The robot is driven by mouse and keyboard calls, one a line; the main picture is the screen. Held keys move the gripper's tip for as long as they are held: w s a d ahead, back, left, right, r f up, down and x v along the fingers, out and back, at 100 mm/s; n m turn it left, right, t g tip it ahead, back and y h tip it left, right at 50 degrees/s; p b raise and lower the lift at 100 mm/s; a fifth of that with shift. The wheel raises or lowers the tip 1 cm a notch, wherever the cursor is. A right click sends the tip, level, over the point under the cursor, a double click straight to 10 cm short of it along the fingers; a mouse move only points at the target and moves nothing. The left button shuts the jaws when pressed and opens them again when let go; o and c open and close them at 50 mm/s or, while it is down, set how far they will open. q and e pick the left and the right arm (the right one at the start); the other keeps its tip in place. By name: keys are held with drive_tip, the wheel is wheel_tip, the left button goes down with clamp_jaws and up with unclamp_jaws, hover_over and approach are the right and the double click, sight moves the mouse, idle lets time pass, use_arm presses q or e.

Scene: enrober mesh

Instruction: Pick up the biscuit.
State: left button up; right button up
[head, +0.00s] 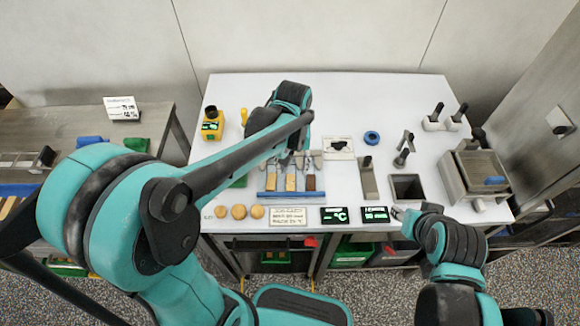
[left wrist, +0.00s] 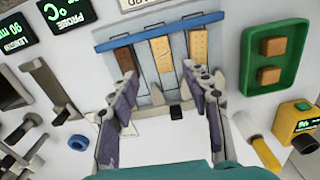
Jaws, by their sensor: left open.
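A tan bar with rows of small holes, the biscuit (left wrist: 197,45), lies in the right lane of a grey, blue-edged rack in the left wrist view. It shows in the head view as the left bar (head: 271,181). A plain tan bar (left wrist: 161,53) lies beside it in the middle lane, and a dark brown bar (left wrist: 125,55) in the left lane. My left gripper (left wrist: 157,78) is open and empty, its purple-grey fingertips spread at the rack's near end in that view. In the head view my left gripper (head: 295,158) is above the rack's back end. My right gripper (head: 398,213) is at the table's front edge; its fingers are unclear.
The rack's blue edge (left wrist: 160,32) faces the table front. A green tray (left wrist: 277,62) with brown pieces stands beside it. Round tan discs (head: 238,211), a sign (head: 288,216) and two displays (head: 334,215) line the front. A steel bin (head: 478,175) stands at the right.

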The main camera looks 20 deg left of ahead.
sight(291, 182)
use_arm(q)
drive_tip(key=f, duration=0.1)
drive_tip(key=f+b, duration=0.1)
drive_tip(key=shift+s+f, duration=0.25)
drive_tip(key=shift+f, duration=0.1)
drive_tip(key=f+b, duration=0.1)
drive_tip(key=f, duration=0.1)
drive_tip(key=f+b, duration=0.1)
drive_tip(key=f, duration=0.1)
drive_tip(key=shift+w+a+f, duration=0.15)
drive_tip(key=shift+a+f, duration=0.05)
drive_tip(key=shift+f, duration=0.2)
drive_tip(key=shift+r, duration=0.1)
drive_tip(key=shift+c, duration=0.3)
drive_tip(key=c, duration=0.9)
